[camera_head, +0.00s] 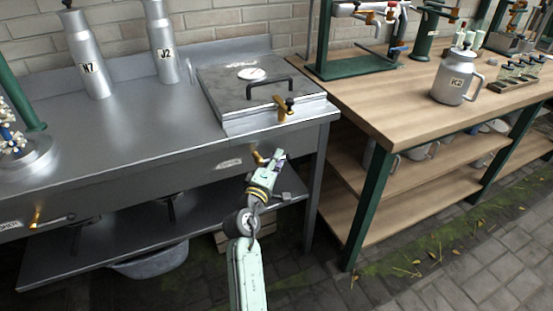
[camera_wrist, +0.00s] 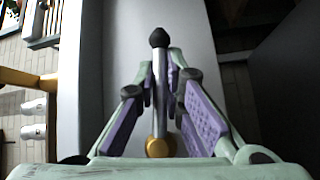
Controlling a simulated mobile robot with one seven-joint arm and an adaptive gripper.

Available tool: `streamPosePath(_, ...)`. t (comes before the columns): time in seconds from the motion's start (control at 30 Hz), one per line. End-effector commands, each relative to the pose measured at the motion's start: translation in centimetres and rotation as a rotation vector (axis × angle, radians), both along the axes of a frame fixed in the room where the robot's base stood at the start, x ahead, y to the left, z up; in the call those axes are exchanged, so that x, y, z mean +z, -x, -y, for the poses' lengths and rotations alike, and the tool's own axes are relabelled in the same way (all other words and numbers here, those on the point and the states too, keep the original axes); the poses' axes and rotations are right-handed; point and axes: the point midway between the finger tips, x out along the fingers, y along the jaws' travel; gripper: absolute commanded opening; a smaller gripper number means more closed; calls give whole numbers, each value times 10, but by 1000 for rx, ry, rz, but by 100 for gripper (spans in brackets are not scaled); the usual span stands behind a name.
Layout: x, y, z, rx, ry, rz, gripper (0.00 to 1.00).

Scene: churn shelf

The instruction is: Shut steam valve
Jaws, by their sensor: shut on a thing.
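A valve with a brass body (camera_head: 258,157) sits on the front panel of the steel bench, beside a small pale label whose text I cannot read. In the wrist view its handle is a slim silver lever (camera_wrist: 159,95) with a black knob at the tip and a round brass hub (camera_wrist: 160,147). My gripper (camera_head: 279,157) is at this valve, its purple-padded fingers on both sides of the lever, shut on it. In the head view my fingers hide most of the lever. Another brass valve (camera_head: 35,219) with a silver lever is at the panel's left end.
A lidded steel box (camera_head: 262,95) with a black handle and a brass latch stands on the bench above my gripper. Metal bottles marked N7 (camera_head: 88,58) and J2 (camera_head: 162,45) stand behind. A wooden table (camera_head: 400,100) stands to the right, with a jug marked K2 (camera_head: 455,80).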

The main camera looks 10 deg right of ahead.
Motion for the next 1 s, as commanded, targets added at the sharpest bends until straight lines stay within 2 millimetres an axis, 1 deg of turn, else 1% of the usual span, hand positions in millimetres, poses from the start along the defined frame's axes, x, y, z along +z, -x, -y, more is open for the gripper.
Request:
streamPosePath(0.63, -2, 0, 1, -2, 5, -3, 0)
streamPosePath(0.77, -4, 0, 1, -3, 45, 11, 0)
streamPosePath(0.9, 0, 0, 2, -3, 108, 32, 0)
streamPosePath(1.0, 4, 0, 1, -3, 119, 34, 0)
